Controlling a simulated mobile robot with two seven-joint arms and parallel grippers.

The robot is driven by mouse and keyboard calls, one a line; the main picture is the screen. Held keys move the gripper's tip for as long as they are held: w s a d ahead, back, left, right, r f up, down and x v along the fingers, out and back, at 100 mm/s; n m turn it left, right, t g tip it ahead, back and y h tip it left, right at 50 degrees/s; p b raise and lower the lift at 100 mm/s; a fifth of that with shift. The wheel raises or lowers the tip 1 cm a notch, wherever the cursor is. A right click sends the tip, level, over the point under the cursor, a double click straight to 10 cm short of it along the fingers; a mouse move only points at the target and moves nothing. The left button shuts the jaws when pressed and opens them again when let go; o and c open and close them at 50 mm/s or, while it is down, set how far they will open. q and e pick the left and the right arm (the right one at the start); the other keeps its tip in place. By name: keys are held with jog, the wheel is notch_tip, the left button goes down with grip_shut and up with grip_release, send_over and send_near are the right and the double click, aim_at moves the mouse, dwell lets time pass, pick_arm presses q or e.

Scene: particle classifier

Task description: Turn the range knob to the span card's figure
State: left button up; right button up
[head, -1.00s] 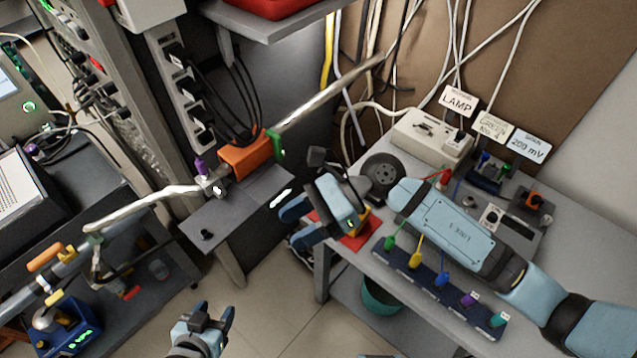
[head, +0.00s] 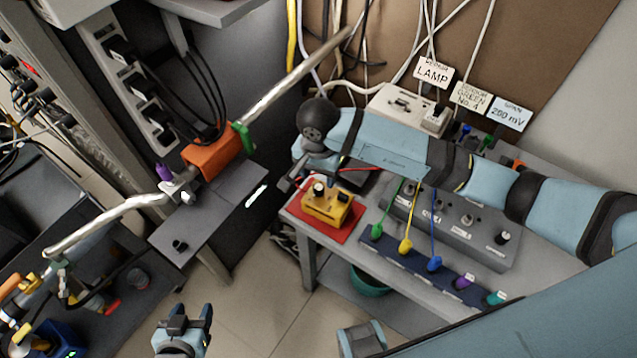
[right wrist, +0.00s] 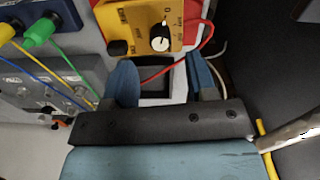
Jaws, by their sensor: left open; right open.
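The span card (head: 508,113) stands at the back right of the bench and reads 200 mV. A yellow meter box (head: 327,207) lies on a red mat at the bench's front left corner. Its knob has a white cap and black skirt; in the right wrist view the range knob (right wrist: 160,38) shows with small labels around it, too small to read surely. My right gripper (right wrist: 160,78) is open and empty, beside the box and apart from the knob. In the head view it is partly hidden behind its wrist. My left gripper (head: 187,318) is open and empty, low over the floor.
A grey control panel (head: 470,235) and a dark blue socket strip (head: 405,250) with coloured plugs stand right of the box. Green, yellow, blue and red wires run near it. An orange clamp (head: 212,155) holds a metal bar at left.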

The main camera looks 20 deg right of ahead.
aim_at(319, 186)
jog(key=shift+f, duration=2.6)
jog(key=c, duration=0.9)
